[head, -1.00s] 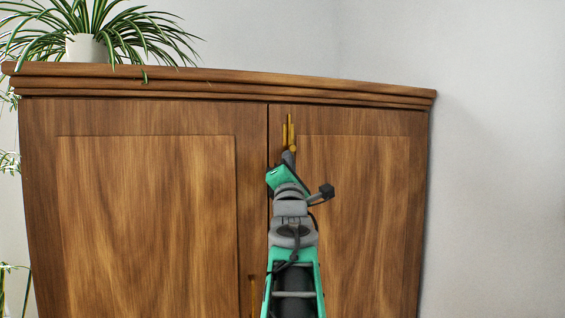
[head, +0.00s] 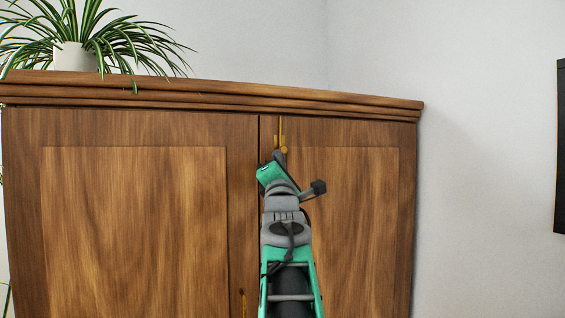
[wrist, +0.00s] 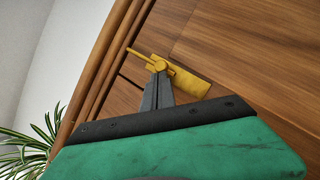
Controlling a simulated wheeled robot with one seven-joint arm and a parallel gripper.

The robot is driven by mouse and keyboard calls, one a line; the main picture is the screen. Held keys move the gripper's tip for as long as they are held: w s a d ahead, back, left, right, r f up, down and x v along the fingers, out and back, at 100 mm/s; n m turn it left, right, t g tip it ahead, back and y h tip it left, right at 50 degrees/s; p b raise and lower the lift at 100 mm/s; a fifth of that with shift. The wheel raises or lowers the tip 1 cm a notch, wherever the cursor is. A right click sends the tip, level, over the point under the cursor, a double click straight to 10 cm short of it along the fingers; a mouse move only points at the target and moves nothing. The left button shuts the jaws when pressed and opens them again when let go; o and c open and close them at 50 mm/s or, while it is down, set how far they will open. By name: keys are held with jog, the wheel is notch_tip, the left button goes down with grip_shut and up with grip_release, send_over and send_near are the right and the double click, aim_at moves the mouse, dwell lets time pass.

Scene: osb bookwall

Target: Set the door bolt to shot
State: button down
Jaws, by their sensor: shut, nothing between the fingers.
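The brass door bolt (head: 282,132) is mounted near the top of the wooden cabinet's right door, beside the gap between the doors. In the wrist view the bolt's yellow plate (wrist: 188,86) lies on the wood, with a round knob (wrist: 160,66) and a thin rod (wrist: 139,54) that points toward the cornice. My gripper (head: 278,156) is at the bolt's lower end. In the wrist view my gripper's fingertips (wrist: 158,78) are together and right at the knob. I cannot tell whether they touch it. The fingers hide part of the plate.
The cabinet's cornice (head: 210,94) juts out above the bolt. A potted spider plant (head: 75,57) stands on the cabinet's top at the left. A dark panel (head: 560,146) hangs on the wall at the far right. The wall between is bare.

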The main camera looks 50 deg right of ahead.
jog(key=w+a+f+b+v, duration=0.1)
jog(key=w+b+v, duration=0.1)
jog(key=b+v, duration=0.7)
jog(key=v, duration=0.4)
jog(key=shift+w+f, duration=0.15)
jog(key=shift+w, duration=0.05)
